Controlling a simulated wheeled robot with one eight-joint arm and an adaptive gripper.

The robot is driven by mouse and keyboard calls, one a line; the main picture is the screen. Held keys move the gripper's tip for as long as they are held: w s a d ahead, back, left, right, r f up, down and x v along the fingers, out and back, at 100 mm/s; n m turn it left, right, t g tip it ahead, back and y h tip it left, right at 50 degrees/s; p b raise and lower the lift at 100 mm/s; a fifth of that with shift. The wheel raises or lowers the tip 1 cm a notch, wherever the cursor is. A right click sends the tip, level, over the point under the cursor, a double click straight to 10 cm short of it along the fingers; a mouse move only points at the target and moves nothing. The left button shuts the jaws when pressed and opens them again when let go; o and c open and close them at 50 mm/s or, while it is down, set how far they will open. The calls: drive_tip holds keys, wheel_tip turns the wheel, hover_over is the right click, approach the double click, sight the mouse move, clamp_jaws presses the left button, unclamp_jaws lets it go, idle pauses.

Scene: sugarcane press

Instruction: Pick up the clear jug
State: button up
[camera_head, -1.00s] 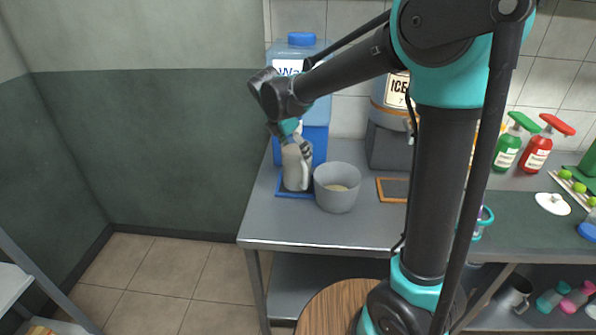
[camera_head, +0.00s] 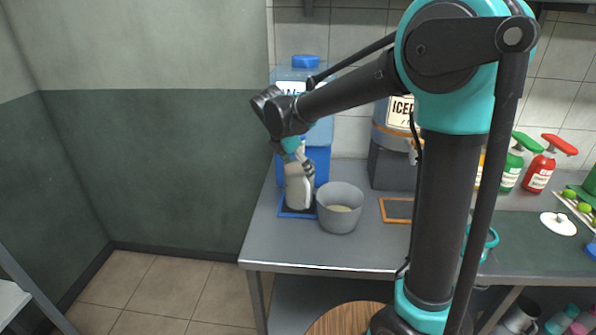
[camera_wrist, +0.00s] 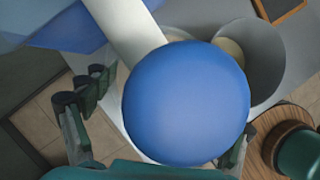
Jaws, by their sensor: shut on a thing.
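The jug (camera_head: 298,190) looks pale beige-grey with a white handle on its right side. It is upright on or just above a blue-edged mat (camera_head: 296,212) on the grey counter. My gripper (camera_head: 299,166) comes down from above and is shut on the jug's upper part. In the wrist view, a round blue lid (camera_wrist: 186,103) fills the space between my fingers (camera_wrist: 160,135), and the white handle (camera_wrist: 125,28) extends behind it. The lid hides most of the jug and part of the right finger.
A grey bowl (camera_head: 340,210) with pale contents stands close to the jug's right. A large blue water container (camera_head: 318,140) is right behind it. An orange-framed board (camera_head: 397,210) lies farther right. The counter's front left is clear.

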drive_tip(key=shift+r, duration=0.4)
drive_tip(key=s+a, duration=1.2)
drive_tip(key=a, duration=0.1)
drive_tip(key=shift+s, duration=0.15)
idle(0.6)
